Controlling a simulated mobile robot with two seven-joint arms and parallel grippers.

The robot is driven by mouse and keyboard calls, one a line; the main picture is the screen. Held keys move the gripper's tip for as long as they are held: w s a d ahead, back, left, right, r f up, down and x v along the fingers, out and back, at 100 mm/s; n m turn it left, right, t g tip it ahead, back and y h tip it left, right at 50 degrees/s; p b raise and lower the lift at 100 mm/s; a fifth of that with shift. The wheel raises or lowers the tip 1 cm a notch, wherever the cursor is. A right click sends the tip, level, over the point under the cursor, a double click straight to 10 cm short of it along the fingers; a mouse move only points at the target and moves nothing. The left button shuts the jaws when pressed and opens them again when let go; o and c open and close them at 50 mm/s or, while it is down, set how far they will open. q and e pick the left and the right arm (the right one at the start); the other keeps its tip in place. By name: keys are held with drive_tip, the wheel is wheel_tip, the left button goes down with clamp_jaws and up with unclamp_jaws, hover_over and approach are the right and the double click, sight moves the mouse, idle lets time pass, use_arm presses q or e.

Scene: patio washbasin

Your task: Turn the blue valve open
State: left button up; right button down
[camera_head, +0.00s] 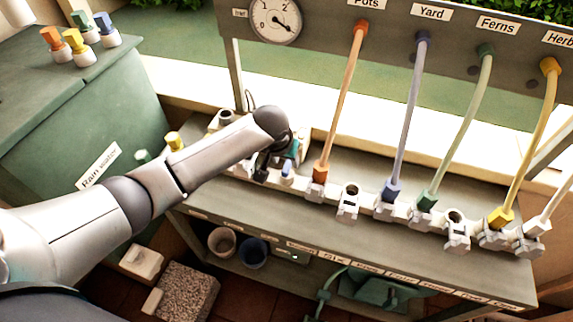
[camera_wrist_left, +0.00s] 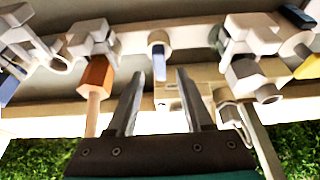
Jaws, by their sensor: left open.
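A small blue-topped white fitting (camera_head: 287,171), which may be the blue valve, sits on the bench rail just left of the orange hose connector (camera_head: 320,173). My left gripper (camera_head: 274,170) is above the rail beside it, partly hidden by my own arm. In the left wrist view my gripper (camera_wrist_left: 160,76) is open, with a white fitting with a blue-grey end (camera_wrist_left: 158,66) between and just beyond its fingertips. I cannot tell if they touch. Another blue lever (camera_wrist_left: 298,15) shows at the upper right of that view. My right gripper is out of view.
Hoses in orange, blue, green and yellow rise from the rail to a labelled panel (camera_head: 404,22) with a gauge (camera_head: 275,18). A green tank (camera_head: 85,110) stands left, with coloured connectors on top. Pots (camera_head: 222,241) sit on the shelf below.

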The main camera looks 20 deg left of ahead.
sight(287, 165)
use_arm(q)
drive_tip(key=shift+b+x, duration=0.35)
drive_tip(key=shift+x, duration=1.15)
drive_tip(key=shift+c, duration=0.2)
clamp_jaws()
